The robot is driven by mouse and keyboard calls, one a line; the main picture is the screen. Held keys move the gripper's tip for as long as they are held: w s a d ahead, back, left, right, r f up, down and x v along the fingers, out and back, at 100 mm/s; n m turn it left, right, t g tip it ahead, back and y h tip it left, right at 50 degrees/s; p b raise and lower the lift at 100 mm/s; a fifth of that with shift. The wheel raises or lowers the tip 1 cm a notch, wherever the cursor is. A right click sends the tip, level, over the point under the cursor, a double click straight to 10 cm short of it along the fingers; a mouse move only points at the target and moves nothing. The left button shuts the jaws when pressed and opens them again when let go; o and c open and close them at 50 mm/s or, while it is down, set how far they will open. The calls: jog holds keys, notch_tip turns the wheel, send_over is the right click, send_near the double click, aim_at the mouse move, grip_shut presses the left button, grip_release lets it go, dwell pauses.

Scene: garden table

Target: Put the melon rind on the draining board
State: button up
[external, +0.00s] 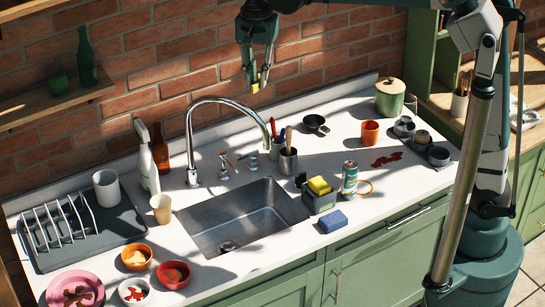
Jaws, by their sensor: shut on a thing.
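My gripper (259,82) is high above the back of the counter, in front of the brick wall and above and right of the tap. It points down and is shut on a small yellow-green piece (255,87), which looks like the melon rind; the fingers partly hide it. The dark grey draining board (112,236) lies at the left end of the counter, well left of and below my gripper. A white wire rack (60,222) stands on its left part and a white mug (106,188) at its back. Its right front part is bare.
The steel sink (240,215) and curved tap (225,101) lie between my gripper and the board. A white spray bottle (147,160), brown bottle (160,150) and tan cup (161,208) stand right of the board. Several bowls and a pink plate (93,281) sit in front.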

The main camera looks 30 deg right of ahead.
jog(key=s+a+f+n, duration=0.1)
jog(key=a+f+n, duration=0.15)
jog(key=a, duration=1.55)
jog(key=n+p, duration=0.1)
jog(key=n, duration=0.2)
send_over(175, 245)
notch_tip(175, 245, down, 28)
jog(key=shift+w+f, duration=0.1)
jog(key=shift+f, duration=0.4)
jog(key=shift+f, duration=3.1)
jog(key=shift+f, duration=0.15)
jog(key=shift+f+p, duration=0.3)
jog(key=shift+f, duration=1.4)
jog(key=shift+f, duration=0.2)
